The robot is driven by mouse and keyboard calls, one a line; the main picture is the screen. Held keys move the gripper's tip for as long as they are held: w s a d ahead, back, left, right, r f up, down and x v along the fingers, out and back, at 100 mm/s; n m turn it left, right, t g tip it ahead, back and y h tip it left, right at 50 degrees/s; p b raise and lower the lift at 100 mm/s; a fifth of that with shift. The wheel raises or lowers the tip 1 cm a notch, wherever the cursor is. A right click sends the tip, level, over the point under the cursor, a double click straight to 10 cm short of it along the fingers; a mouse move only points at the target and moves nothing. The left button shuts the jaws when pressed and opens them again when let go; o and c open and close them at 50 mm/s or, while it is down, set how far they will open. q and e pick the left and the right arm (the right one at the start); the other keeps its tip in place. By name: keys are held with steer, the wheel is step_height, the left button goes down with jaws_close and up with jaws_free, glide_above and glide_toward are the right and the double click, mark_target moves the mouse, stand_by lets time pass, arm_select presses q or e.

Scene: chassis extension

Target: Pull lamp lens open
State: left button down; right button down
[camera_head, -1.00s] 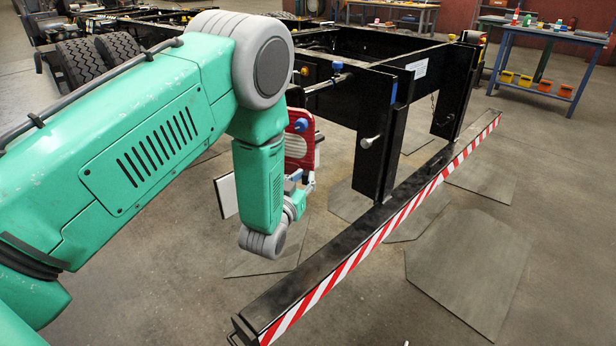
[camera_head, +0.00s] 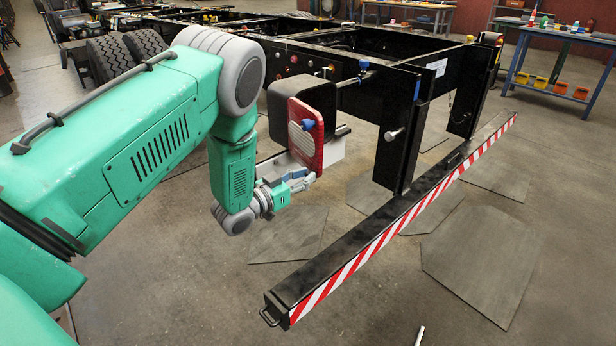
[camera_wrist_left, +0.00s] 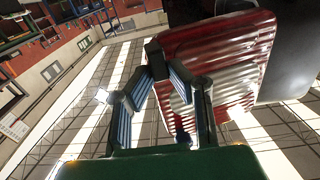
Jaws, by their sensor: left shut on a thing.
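The lamp lens (camera_head: 307,132) is a red panel with a whitish ribbed middle and a blue knob on its face. It stands at the front of the black lamp housing (camera_head: 281,92), and the forearm hides none of its face. My left gripper (camera_head: 306,181) is shut at the lens's lower edge. In the left wrist view, the fingertips (camera_wrist_left: 162,62) meet at the edge of the ribbed red and white lens (camera_wrist_left: 228,58). The dark housing (camera_wrist_left: 292,45) is beside it. I cannot tell how wide the gap between lens and housing is. My right gripper is not in view.
The black chassis frame (camera_head: 400,135) stands just right of the lamp. A low bumper beam (camera_head: 385,225) with red and white stripes crosses in front of it. A white plate (camera_head: 328,152) is behind the lens.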

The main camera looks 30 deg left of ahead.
arm_select(q)
steer(key=shift+a+r, duration=0.1)
steer(key=shift+a, duration=0.4)
steer(key=c, duration=1.5)
jaws_free()
steer(key=shift+c, duration=0.2)
steer(key=shift+a, duration=0.2)
steer(key=shift+s+f, duration=0.2)
steer(key=shift+s, duration=0.35)
steer(key=v, duration=1.1)
steer(key=shift+a, duration=0.1)
